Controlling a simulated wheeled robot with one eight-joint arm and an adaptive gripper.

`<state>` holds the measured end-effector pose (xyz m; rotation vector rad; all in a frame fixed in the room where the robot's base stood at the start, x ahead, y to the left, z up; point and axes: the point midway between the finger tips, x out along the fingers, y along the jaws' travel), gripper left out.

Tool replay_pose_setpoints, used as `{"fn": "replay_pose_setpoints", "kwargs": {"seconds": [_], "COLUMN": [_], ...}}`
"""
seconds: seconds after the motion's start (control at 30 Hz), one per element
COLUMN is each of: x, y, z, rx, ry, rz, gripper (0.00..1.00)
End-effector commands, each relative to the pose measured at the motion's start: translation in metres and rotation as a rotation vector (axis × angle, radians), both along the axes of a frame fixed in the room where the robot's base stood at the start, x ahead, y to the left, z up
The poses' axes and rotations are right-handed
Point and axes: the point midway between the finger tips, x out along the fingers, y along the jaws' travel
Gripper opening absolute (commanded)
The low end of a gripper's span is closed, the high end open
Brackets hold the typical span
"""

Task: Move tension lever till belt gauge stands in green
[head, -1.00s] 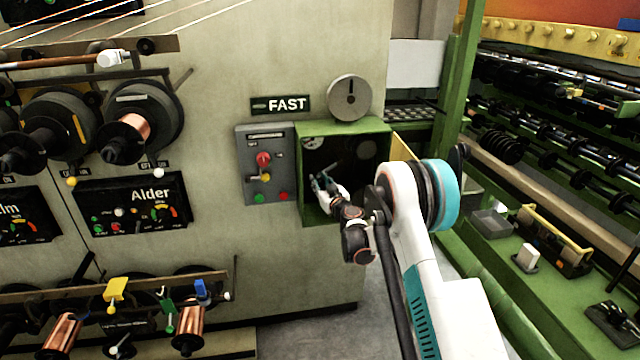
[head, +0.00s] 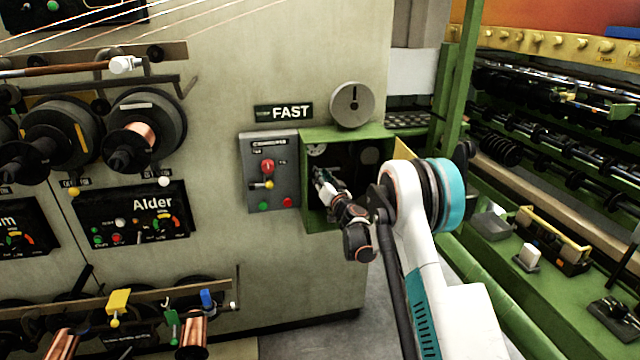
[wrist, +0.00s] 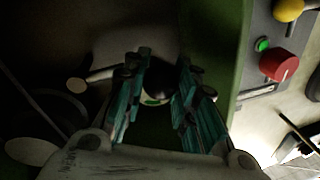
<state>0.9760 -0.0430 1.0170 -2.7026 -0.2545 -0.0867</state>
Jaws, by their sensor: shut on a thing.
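My gripper (head: 318,174) is inside the green-framed recess (head: 348,132) to the right of the grey control panel. In the wrist view its teal fingers (wrist: 158,98) are closed around a dark rounded knob (wrist: 155,78), which I take as the end of the tension lever. The rest of the lever is hidden by the fingers and shadow. A small pale round dial, likely the belt gauge (head: 317,150), sits in the recess's upper left corner, just above my gripper. Its needle is too small to read.
In the wrist view, the green recess wall (wrist: 233,55) is close to the right of the fingers. A pale rod (wrist: 95,76) shows to their left.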

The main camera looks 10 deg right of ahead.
Motion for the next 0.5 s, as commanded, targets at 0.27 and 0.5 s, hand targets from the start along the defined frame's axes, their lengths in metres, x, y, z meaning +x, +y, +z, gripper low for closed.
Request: {"fn": "replay_pose_setpoints", "kwargs": {"seconds": [0.27,0.5], "x": [0.0,0.0], "y": [-0.001,-0.001], "z": [0.012,0.015], "rx": [0.119,0.151], "ry": [0.0,0.0], "rz": [0.0,0.0], "gripper": [0.0,0.0]}}
